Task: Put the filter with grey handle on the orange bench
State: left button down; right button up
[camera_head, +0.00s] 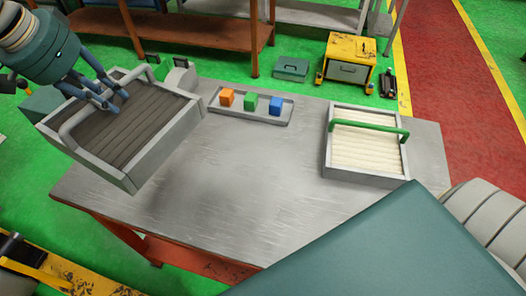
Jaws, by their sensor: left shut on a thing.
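The filter with grey handle (130,178) is a grey-framed box with dark pleats, at the left of the head view. It is tilted in the picture and overlaps the left end of the grey-topped table; I cannot tell whether it touches it. My left gripper (112,98) comes down from the upper left, with its blue fingers shut on the grey handle (72,122). An orange-brown bench (200,35) stands at the back, beyond the table. My right gripper is not in view.
The grey table (225,190) has a clear middle. A filter with green handle (364,178) and pale pleats lies at its right. A tray (283,118) with orange, green and blue blocks sits at the back edge. A yellow cart (348,60) and a teal box (291,68) stand on the floor.

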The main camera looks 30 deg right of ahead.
aim_at(141, 102)
pick_arm(q)
jog(key=shift+m+g, duration=0.3)
jog(key=shift+m, duration=0.4)
jog(key=d, duration=0.1)
jog(key=w+d+f, duration=0.1)
jog(key=d, duration=0.1)
jog(key=shift+w+d+f, duration=0.2)
jog(key=shift+w+f, duration=0.05)
jog(key=shift+w+d+f+m+p, duration=0.1)
jog(key=shift+d+f+m+p, duration=0.25)
jog(key=shift+d+f, duration=0.15)
jog(key=shift+f, duration=0.4)
notch_tip(141, 102, down, 19)
jog(key=p, duration=0.4)
jog(key=shift+p, duration=0.35)
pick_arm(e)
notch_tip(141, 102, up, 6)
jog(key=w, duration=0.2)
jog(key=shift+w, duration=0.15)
pick_arm(q)
jog(key=shift+f, duration=0.1)
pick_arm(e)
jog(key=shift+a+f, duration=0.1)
